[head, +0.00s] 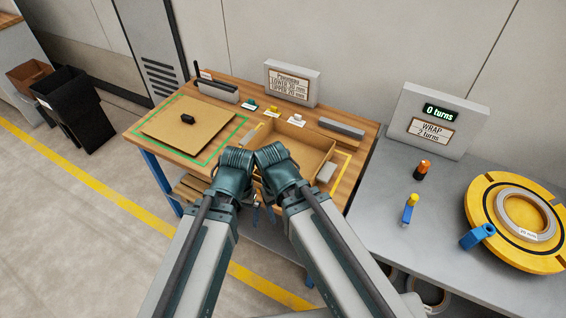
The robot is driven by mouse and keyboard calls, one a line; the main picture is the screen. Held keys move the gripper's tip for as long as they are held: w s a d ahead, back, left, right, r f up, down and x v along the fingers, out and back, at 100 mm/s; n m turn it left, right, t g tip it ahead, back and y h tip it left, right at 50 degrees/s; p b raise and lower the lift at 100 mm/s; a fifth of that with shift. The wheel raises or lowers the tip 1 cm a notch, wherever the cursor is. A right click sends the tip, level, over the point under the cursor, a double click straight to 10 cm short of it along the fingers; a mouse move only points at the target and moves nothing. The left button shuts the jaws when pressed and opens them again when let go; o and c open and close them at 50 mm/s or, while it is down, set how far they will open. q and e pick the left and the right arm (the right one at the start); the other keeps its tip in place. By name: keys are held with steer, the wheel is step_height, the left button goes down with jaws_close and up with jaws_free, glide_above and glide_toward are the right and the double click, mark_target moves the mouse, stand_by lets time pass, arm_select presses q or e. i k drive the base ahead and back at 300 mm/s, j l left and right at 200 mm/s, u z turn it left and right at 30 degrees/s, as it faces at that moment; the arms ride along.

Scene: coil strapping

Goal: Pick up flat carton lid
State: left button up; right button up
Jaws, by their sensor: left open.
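The flat carton lid (205,131) is a brown cardboard sheet lying on the left of the wooden workbench, inside a green taped outline. A small black knob (187,118) stands on it. An open, shallow carton (308,151) sits to its right on the same bench. My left gripper (236,158) is open at the bench's front edge, right of the lid and apart from it. My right gripper (268,153) is close beside it, in front of the carton and covering part of it. Its fingers are too hidden to tell their state.
A sign (292,83) and several small coloured items stand along the bench's back. To the right, a grey table (385,190) holds a turn-counter panel (435,120), a blue-and-yellow tool (409,210) and a yellow turntable (485,222) with a coil.

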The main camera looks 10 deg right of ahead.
mark_target(187, 126)
steer(key=i+j+z, duration=0.2)
steer(key=j, duration=0.2)
steer(key=i+j+z, duration=0.15)
steer(key=j, duration=0.3)
steer(key=i+j+z, duration=0.2)
steer(key=j, duration=0.25)
steer(key=i+j+z, duration=0.2)
steer(key=j, duration=0.3)
steer(key=j+z, duration=0.2)
steer(key=j, duration=0.25)
steer(key=i+j+z, duration=0.15)
steer(key=j, duration=0.4)
steer(key=k, duration=0.05)
